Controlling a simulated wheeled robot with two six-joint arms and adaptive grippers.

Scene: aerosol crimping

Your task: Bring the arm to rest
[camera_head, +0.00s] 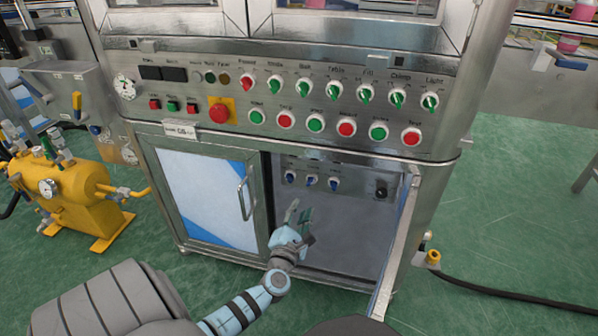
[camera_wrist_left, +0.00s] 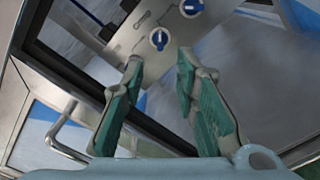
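My left arm reaches up from the bottom of the head view. Its gripper (camera_head: 300,209) is in front of the open right-hand compartment of the steel machine's lower cabinet. In the left wrist view the two green-padded fingers (camera_wrist_left: 159,62) stand apart with nothing between them, so it is open and empty. Beyond the fingertips is a small panel (camera_wrist_left: 175,22) with blue-and-white knobs. How far the fingertips are from the cabinet front is hard to tell. My right gripper does not show.
The right cabinet door (camera_head: 397,250) stands open, swung outward to the right of my gripper. The left door (camera_head: 205,195) with its handle (camera_head: 246,198) is closed. Above is a control panel (camera_head: 300,95) with knobs and buttons. A yellow tank (camera_head: 75,200) stands at left. A black cable (camera_head: 510,294) lies at right.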

